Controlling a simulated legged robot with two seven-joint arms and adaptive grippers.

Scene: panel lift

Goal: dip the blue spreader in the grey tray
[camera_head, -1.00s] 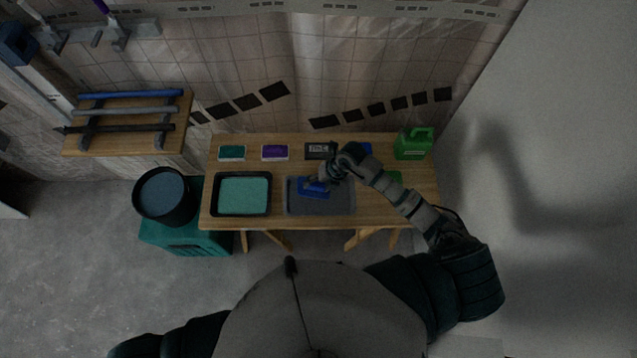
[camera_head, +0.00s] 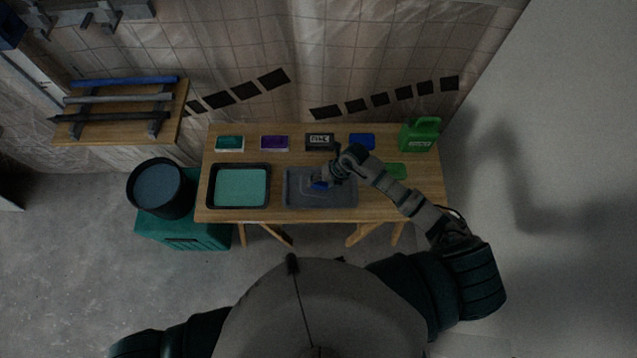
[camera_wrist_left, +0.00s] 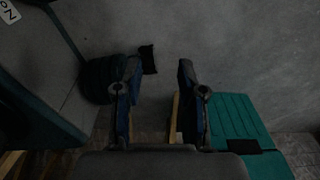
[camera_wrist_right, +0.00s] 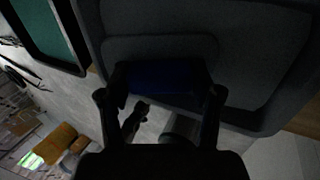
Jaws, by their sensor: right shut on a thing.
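The grey tray (camera_head: 345,200) lies on the wooden table in front of me, right of the tray with teal content. My right gripper (camera_head: 326,178) is over the grey tray, shut on the blue spreader (camera_head: 319,184). Only a small blue part of the spreader shows beside the gripper in the head view. In the right wrist view the spreader (camera_wrist_right: 165,77) spans between the fingers (camera_wrist_right: 166,90), over the dark grey tray (camera_wrist_right: 250,60). I cannot tell whether it touches the tray floor. My left gripper (camera_wrist_left: 158,70) is open and empty.
The teal-filled black tray (camera_head: 212,200) is on the left of the wooden table (camera_head: 280,216). Several small blocks, including a blue one (camera_head: 361,141), line the back. A green jug (camera_head: 419,134) stands at the back right. A dark bucket (camera_head: 160,190) stands left of the table.

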